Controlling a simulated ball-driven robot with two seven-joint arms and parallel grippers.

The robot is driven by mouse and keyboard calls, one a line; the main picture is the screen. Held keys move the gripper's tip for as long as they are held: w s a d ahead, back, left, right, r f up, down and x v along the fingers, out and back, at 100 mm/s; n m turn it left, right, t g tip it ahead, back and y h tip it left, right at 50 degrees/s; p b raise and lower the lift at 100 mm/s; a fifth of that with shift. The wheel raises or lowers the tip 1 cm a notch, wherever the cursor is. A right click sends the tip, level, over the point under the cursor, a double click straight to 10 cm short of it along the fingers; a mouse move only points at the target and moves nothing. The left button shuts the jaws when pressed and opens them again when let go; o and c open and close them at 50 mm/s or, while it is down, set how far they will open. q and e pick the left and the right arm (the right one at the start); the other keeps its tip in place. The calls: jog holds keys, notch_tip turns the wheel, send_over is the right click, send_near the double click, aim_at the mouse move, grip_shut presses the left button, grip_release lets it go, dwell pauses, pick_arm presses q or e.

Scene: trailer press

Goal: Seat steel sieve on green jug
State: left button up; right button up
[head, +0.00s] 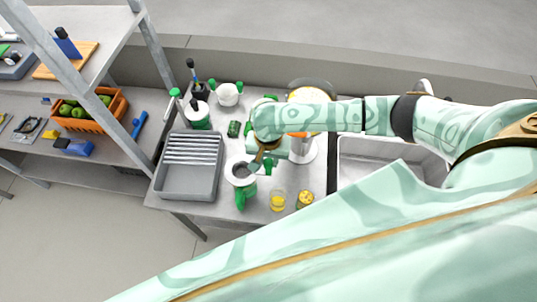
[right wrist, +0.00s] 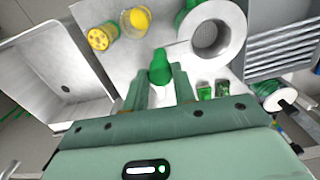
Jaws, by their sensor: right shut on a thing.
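The white jug with green handle (head: 240,180) stands on the steel counter near its front edge; it also shows in the right wrist view (right wrist: 232,38). The steel sieve (head: 242,170) is a round mesh bowl over the jug's mouth; its mesh shows within the jug's rim in the right wrist view (right wrist: 205,36). I cannot tell whether it rests on the rim or hangs just above it. My right gripper (right wrist: 160,82), at the jug's right in the head view, is shut on the sieve's green handle (right wrist: 160,65). My left gripper is out of view.
Two glasses with yellow contents (head: 277,201) (head: 304,200) stand right of the jug. A grey ribbed tray (head: 186,184) is close on its left. A sink (head: 365,158) lies right. Behind are a white pot (head: 228,95) and a green-banded container (head: 198,117).

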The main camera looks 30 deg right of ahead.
jog(key=shift+f, duration=0.2)
jog(key=o, duration=1.1)
jog(key=shift+c, duration=0.2)
notch_tip(320, 180, up, 16)
jog(key=p, duration=0.4)
jog(key=shift+r+p, duration=0.2)
jog(key=shift+p, duration=0.1)
jog(key=shift+f, duration=0.1)
